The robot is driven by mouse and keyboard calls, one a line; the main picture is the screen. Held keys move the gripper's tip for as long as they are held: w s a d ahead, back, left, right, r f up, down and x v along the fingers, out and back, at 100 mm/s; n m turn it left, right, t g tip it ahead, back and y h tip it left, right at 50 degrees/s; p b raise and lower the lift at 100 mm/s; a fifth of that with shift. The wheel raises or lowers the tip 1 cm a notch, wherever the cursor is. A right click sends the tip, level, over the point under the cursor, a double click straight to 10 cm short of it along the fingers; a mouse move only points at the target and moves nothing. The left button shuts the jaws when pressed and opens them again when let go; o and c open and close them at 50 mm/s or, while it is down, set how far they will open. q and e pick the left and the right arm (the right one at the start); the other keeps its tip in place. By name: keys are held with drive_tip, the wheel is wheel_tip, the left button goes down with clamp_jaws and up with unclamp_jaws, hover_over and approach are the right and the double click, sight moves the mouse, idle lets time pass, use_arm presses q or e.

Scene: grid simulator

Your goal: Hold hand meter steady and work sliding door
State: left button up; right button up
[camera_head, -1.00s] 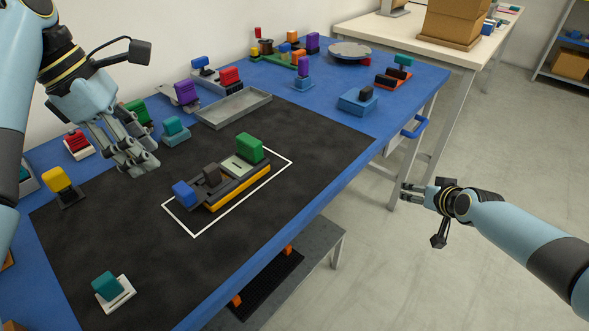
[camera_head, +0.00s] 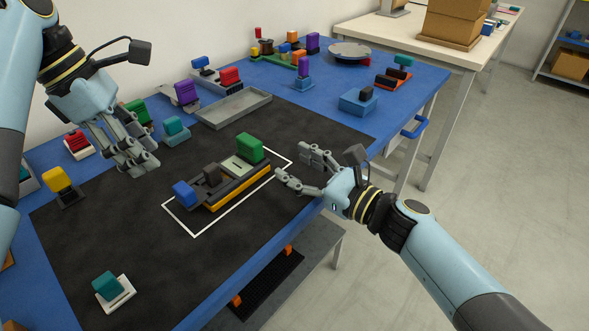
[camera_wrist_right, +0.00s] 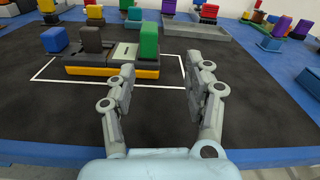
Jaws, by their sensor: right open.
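The hand meter (camera_head: 228,182) sits inside a white outlined rectangle on the black mat. It has a yellow side, a blue block (camera_head: 184,194) at its left end, a dark brown block (camera_head: 211,174) and a green block (camera_head: 250,148) at its right end. A pale panel with a dark slot lies beside the green block; I cannot tell which part is the sliding door. The meter also shows in the right wrist view (camera_wrist_right: 112,66). My right gripper (camera_head: 290,165) is open and empty, just right of the green block, apart from it. My left gripper (camera_head: 140,168) hangs left of the meter; its finger gap is unclear.
A grey tray (camera_head: 233,109) lies behind the meter. A teal block (camera_head: 174,128), a yellow block (camera_head: 58,182) and a teal block on a white base (camera_head: 108,287) stand around the mat. The mat in front of the meter is clear.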

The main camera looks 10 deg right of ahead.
sight(259, 151)
drive_tip(key=shift+s+a+m+y, duration=0.3)
drive_tip(key=shift+s+a+m, duration=0.1)
drive_tip(key=shift+a+m, duration=0.1)
drive_tip(key=shift+w+a+r, duration=0.1)
drive_tip(key=shift+a, duration=0.15)
drive_tip(key=x, duration=1)
drive_tip(key=shift+w, duration=0.1)
clamp_jaws()
